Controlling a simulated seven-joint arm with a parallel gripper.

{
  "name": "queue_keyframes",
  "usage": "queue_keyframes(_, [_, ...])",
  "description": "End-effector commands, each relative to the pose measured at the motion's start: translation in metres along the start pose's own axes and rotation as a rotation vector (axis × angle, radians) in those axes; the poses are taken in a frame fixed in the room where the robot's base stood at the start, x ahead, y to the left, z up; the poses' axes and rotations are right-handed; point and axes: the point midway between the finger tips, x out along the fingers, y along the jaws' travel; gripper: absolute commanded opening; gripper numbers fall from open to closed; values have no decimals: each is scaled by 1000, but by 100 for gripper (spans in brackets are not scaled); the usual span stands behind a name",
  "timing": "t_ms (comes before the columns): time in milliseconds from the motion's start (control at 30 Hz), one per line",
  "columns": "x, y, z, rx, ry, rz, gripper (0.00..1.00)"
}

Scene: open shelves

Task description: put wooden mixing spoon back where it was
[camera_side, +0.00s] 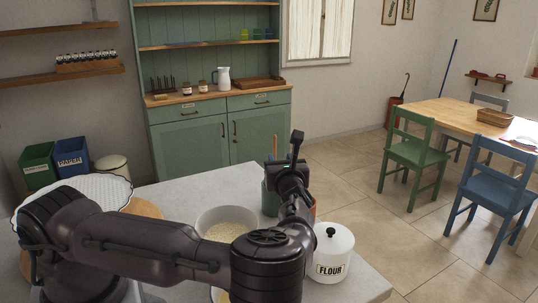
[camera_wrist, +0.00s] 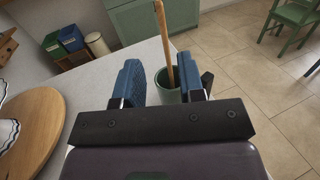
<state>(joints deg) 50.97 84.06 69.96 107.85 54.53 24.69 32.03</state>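The wooden mixing spoon (camera_wrist: 164,40) stands in a green crock (camera_wrist: 181,18) on the grey counter, its handle upright and slightly tilted. In the side view the spoon (camera_side: 275,147) rises from the crock (camera_side: 268,200), partly behind my arm. My gripper (camera_wrist: 160,78) is open, with a blue finger on each side. The spoon's lower part shows between the fingers in the wrist view, with no visible contact. In the side view my gripper (camera_side: 296,145) is just right of the crock. The spoon's lower end is hidden.
A white bowl of pale grains (camera_side: 226,218) stands left of the crock. A white flour canister (camera_side: 334,250) is to the right. A round wooden board (camera_wrist: 35,125) and a scalloped white plate (camera_side: 88,188) lie left. A green hutch (camera_side: 190,150) stands behind.

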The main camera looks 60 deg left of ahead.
Motion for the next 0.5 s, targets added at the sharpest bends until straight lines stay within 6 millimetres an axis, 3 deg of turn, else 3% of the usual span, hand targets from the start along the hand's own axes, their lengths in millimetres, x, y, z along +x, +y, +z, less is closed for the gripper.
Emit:
queue_keyframes(267, [0,61,-22,-349,265,281,36])
queue_keyframes(400, [-21,90,-33,-612,455,498,36])
queue_keyframes(500, [-44,101,-33,-786,581,638,36])
